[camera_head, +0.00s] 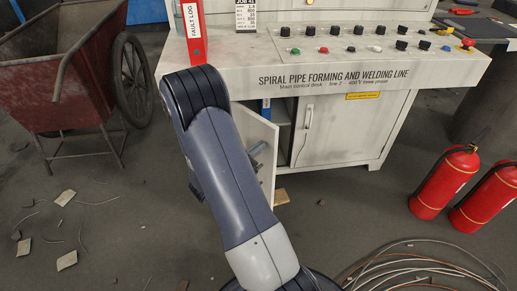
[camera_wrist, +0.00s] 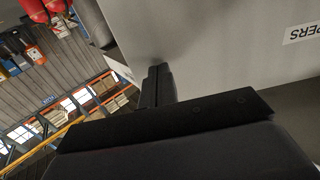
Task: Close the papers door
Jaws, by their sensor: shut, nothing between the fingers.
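The papers door (camera_head: 264,132) is the left leaf of the desk's lower cabinet. It stands open, swung outward, partly hidden behind my arm. In the wrist view a grey panel (camera_wrist: 230,60) fills the upper right, with a label (camera_wrist: 301,33) cut off to "PERS". My gripper (camera_wrist: 158,72) is shut and empty, its fingertips close to that panel's edge. I cannot tell whether they touch it.
The right cabinet door (camera_head: 345,125) is shut. A blue binder (camera_head: 266,107) shows inside the open cabinet. A red cart (camera_head: 60,75) stands left. Scraps (camera_head: 66,198) litter the floor.

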